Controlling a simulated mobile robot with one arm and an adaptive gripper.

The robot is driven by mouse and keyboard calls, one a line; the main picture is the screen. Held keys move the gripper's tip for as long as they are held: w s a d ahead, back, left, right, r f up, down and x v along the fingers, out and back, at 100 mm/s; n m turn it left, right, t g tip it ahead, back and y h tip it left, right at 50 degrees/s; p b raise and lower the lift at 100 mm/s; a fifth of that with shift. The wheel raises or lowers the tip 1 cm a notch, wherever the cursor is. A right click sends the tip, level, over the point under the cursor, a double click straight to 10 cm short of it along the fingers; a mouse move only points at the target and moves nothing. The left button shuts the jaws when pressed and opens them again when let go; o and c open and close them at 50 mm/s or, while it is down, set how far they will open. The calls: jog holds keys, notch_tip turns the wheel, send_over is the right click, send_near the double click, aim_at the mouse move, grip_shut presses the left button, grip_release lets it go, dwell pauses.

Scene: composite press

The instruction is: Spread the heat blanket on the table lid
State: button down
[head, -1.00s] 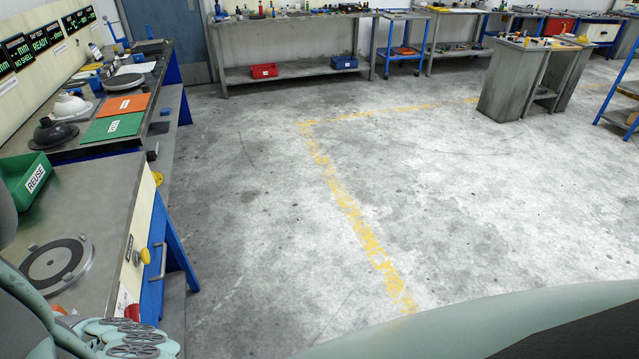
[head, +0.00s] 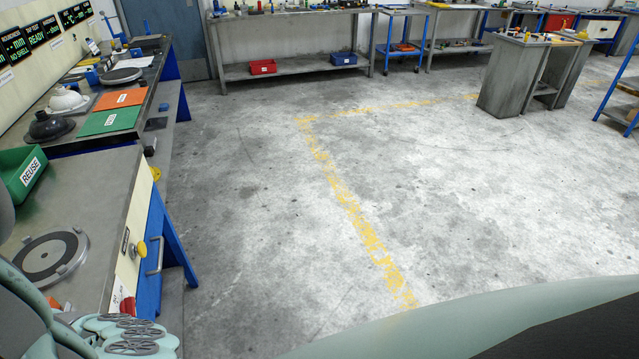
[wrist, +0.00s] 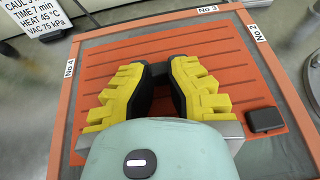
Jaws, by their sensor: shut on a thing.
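In the wrist view, an orange ribbed sheet, which looks like the heat blanket (wrist: 226,65), lies under my gripper (wrist: 156,74). Around it is an orange-brown frame (wrist: 52,125) with tags No 2, No 3 and No 4, which looks like the table lid. The yellow-and-black fingers are shut on a small dark block, seemingly a grip on the sheet. A dark box (wrist: 265,119) sits at the sheet's right edge. The wrist body hides the sheet's near part. Whether the sheet touches the surface below is unclear. The head view does not show the gripper.
In the head view, a workbench (head: 100,180) on the left carries a green REUSE bin (head: 22,172), a round dark plate (head: 50,257) and green and orange boards (head: 110,119). The floor to the right is open. A printed sign (wrist: 33,22) stands beside the frame.

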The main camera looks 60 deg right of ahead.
jog(key=shift+f+b, duration=0.65)
jog(key=shift+b, duration=0.2)
dwell(1.0)
jog(key=c, duration=1.1)
grip_release()
jog(key=shift+o, duration=0.2)
jog(key=shift+s+d+r, duration=0.2)
jog(key=shift+s+d, duration=0.05)
jog(key=shift+d, duration=0.2)
jog(key=v, duration=1)
jog(key=shift+r, duration=0.1)
jog(key=shift+s+d+r, duration=0.2)
jog(key=shift+s, duration=0.2)
